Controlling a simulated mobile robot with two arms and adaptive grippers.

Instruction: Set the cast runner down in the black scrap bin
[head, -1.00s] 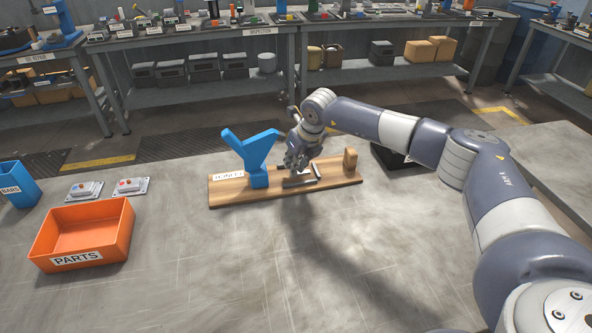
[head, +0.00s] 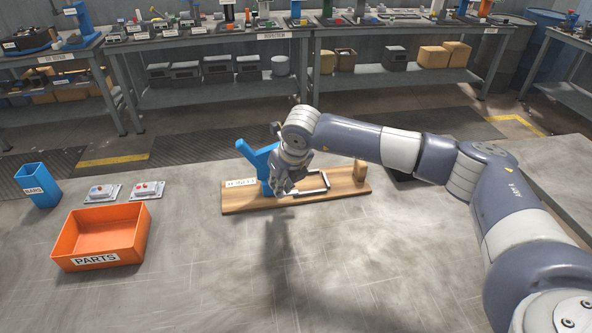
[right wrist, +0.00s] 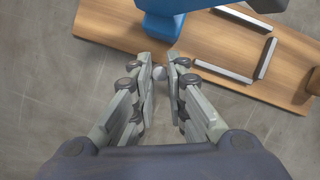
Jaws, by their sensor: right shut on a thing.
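My right gripper (head: 282,190) is over the wooden board, in front of the blue forked holder. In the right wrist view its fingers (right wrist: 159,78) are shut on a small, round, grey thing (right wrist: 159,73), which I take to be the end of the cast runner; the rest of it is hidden. A black thing (head: 402,175), perhaps the scrap bin, lies to the right of the board, mostly hidden behind my right arm. My left gripper is not in view.
The wooden board (head: 240,202) carries the blue holder (head: 258,158), grey metal bars (head: 312,191) and a wooden block (head: 360,171). An orange PARTS bin (head: 100,240), a blue BARS bin (head: 38,186) and two button boxes (head: 148,190) stand at left. The front of the table is clear.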

